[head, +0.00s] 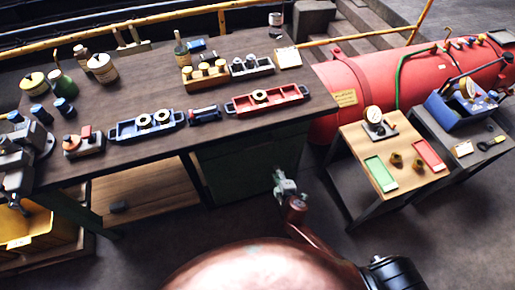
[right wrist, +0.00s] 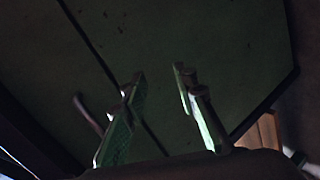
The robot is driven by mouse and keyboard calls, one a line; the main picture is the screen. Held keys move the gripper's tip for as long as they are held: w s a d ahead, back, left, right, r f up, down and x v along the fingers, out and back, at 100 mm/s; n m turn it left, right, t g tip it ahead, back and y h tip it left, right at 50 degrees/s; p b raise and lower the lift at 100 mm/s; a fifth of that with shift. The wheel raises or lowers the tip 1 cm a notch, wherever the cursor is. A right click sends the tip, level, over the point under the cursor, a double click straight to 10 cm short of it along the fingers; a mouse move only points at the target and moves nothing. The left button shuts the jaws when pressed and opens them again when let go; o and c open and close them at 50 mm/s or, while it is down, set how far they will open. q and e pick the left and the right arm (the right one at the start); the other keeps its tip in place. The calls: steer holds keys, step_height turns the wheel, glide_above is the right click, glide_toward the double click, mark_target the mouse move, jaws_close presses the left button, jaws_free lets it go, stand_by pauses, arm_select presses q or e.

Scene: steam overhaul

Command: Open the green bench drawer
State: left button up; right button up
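The dark green drawer unit (head: 240,162) sits under the right part of the workbench, in shadow. Its front looks closed. My right gripper (head: 279,178) is in front of the right side of this unit. In the right wrist view a dark green panel (right wrist: 220,50) with a long dark seam fills most of the picture. The two fingers of my right gripper (right wrist: 158,73) stand apart in front of it with nothing between them. A thin dull bar (right wrist: 88,114) shows left of the fingers; I cannot tell if it is a handle. My left gripper is not in view.
The workbench (head: 190,80) holds a blue tray (head: 120,135), a red tray (head: 240,107) and bottles. A small wooden-topped table (head: 375,150) stands to the right, with a red tank (head: 350,100) behind. Dark floor lies between bench and table.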

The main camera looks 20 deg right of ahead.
mark_target(259, 145)
steer(key=w+a+r+n+t+y+b, duration=0.1)
steer(key=w+a+r+n+t+b, duration=0.25)
steer(key=r, duration=0.85)
steer(key=shift+m, duration=0.25)
steer(key=w, duration=0.2)
steer(key=w+a+f, duration=0.1)
steer(key=w, duration=0.2)
steer(key=w+a, duration=0.1)
steer(key=w, duration=0.1)
steer(key=shift+w+f, duration=0.25)
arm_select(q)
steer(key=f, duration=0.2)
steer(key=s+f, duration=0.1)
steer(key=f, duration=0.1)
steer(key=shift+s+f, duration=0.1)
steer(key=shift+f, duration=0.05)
arm_select(e)
steer(key=shift+c, duration=0.5)
jaws_close()
